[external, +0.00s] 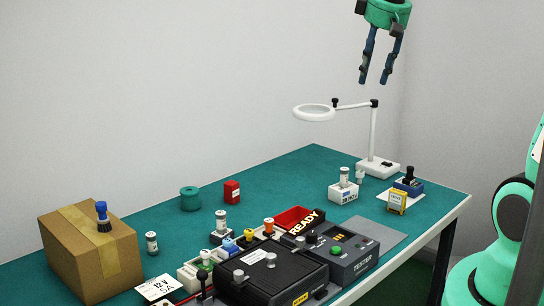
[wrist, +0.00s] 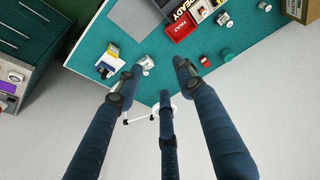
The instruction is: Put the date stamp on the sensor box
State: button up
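A black-handled stamp (external: 409,175), which looks like the date stamp, stands upright on a blue pad (external: 413,188) near the right end of the table. Just in front of it is a small yellow box (external: 397,203) with a pale label, perhaps the sensor box; its print is too small to read. My gripper (external: 374,80) is high above the table's far right end, fingers apart and empty. In the wrist view the fingers (wrist: 158,72) are spread with nothing between them.
A white ring lamp (external: 373,135) stands below my gripper at the back. A black tester (external: 345,250), a black case (external: 268,270) and a red tray (external: 293,217) crowd the front. A cardboard box (external: 85,262) is at left. The back middle is mostly clear.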

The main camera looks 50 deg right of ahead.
jog(key=s+a+t+y, duration=0.1)
jog(key=s+a+t, duration=0.1)
jog(key=s+a, duration=1.2)
jog(key=s, duration=0.3)
jog(key=shift+s, duration=0.3)
jog(key=shift+f, duration=0.15)
notch_tip(320, 180, down, 5)
jog(key=b, duration=0.5)
